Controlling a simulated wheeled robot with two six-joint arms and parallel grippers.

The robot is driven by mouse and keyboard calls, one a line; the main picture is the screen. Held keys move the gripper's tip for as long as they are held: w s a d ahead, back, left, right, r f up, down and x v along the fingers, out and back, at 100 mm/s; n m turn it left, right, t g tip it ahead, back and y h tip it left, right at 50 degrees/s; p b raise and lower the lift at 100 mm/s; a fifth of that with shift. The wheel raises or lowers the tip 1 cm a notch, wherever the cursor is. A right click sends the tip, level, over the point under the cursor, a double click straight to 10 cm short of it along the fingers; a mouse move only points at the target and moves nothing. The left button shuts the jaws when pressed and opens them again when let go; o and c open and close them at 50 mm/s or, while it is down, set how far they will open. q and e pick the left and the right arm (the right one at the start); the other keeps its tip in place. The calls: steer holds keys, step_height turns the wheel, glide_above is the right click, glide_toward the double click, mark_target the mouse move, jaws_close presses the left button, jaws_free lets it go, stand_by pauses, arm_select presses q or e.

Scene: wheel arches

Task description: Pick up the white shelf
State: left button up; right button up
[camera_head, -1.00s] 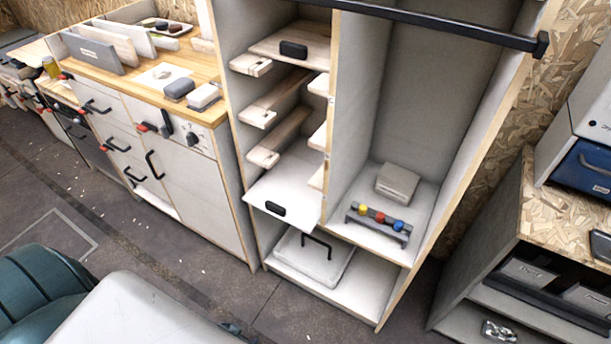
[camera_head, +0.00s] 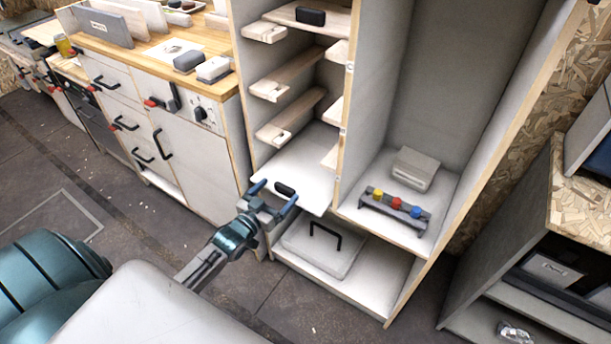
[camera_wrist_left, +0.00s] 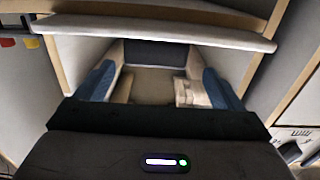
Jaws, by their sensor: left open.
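The white shelf (camera_head: 296,165) is a flat white panel in the narrow left bay of the tall cabinet, with a small black handle (camera_head: 284,190) near its front edge. My left gripper (camera_head: 274,194) is open at that front edge, its two blue fingers apart on either side of the handle. I cannot tell whether they touch the shelf. In the left wrist view, the open blue fingers (camera_wrist_left: 158,84) reach toward the cabinet interior, and the gripper body hides the lower part of the picture. My right gripper is not in view.
Pale wooden runners (camera_head: 288,78) line the bay above the shelf. A white lidded box (camera_head: 318,252) sits below it. A rack with coloured knobs (camera_head: 394,204) and a grey box (camera_head: 415,168) stand in the right bay. White drawers (camera_head: 190,160) stand left.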

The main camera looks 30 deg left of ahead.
mark_target(290, 181)
arm_select(q)
steer(key=shift+w, duration=0.35)
steer(key=shift+w+d+f+b, duration=0.1)
steer(key=shift+w+b, duration=0.15)
steer(key=shift+w, duration=0.1)
steer(key=shift+w+d+f+b, duration=0.1)
steer(key=shift+w+b, duration=0.1)
steer(key=shift+w, duration=0.15)
steer(key=shift+w+d+r+p, duration=0.1)
steer(key=shift+w+r+p, duration=0.1)
steer(key=shift+w+p, duration=0.1)
steer(key=w+p, duration=0.1)
steer(key=w, duration=0.1)
steer(key=shift+w+d, duration=0.15)
steer(key=shift+w, duration=0.2)
steer(key=shift+w+f, duration=0.15)
steer(key=shift+w, duration=0.05)
steer(key=c, duration=1.3)
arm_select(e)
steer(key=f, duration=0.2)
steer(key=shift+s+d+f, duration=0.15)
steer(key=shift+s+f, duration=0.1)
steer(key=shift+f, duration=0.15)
